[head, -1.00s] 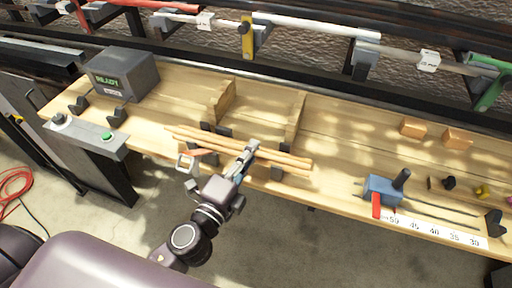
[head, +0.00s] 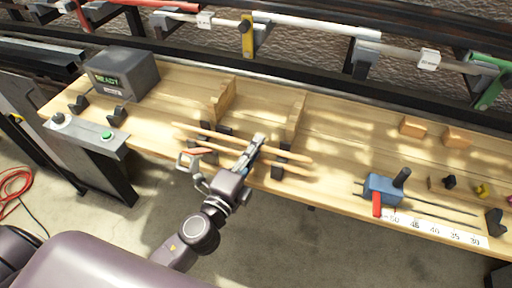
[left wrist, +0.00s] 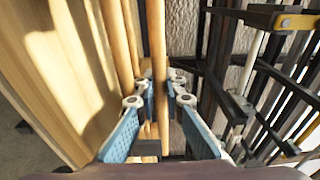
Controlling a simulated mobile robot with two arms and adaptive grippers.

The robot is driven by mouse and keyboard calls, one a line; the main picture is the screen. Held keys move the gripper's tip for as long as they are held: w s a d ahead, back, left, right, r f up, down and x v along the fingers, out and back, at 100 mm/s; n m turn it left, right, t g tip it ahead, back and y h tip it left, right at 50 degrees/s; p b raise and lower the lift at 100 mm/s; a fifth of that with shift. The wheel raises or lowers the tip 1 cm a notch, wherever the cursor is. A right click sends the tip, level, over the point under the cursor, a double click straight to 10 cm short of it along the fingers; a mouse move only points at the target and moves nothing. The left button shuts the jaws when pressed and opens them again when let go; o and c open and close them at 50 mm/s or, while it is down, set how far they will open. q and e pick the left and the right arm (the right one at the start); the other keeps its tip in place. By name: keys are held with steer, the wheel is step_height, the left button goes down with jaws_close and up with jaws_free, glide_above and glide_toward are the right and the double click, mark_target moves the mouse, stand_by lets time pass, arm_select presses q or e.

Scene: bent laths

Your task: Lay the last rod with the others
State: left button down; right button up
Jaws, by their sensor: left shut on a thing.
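My left gripper (head: 257,142) is shut on a wooden rod. The held rod (left wrist: 157,45) runs between the two blue-padded fingers in the left wrist view. Other light wooden rods (left wrist: 117,50) lie beside it to the left there, roughly parallel and apart from it. In the head view the rods (head: 292,156) cross the front of the bench slantwise, over dark supports (head: 279,168). The gripper hides their middle, and I cannot tell whether the held rod touches a support.
Two upright wooden pieces (head: 295,118) stand on the bench (head: 345,135) behind the rods. A grey box with a green display (head: 122,75) is at left. A blue clamp with a red handle (head: 382,188) is at right. A rack of pipes (head: 310,26) runs behind.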

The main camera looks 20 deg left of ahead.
arm_select(q)
steer(key=c, duration=2.3)
jaws_free()
steer(key=shift+s+f, duration=0.2)
steer(key=shift+f, duration=0.5)
steer(key=shift+r+p, duration=0.3)
steer(key=shift+p, duration=0.05)
steer(key=shift+r+p, duration=0.4)
steer(key=shift+p, duration=0.1)
steer(key=shift+s+f+b, duration=0.45)
steer(key=shift+b, duration=0.15)
steer(key=s+a+r+b, duration=0.1)
steer(key=s+b, duration=0.4)
steer(key=s, duration=0.5)
steer(key=shift+s+a, duration=0.25)
steer(key=shift+a, duration=0.2)
steer(key=shift+r, duration=0.1)
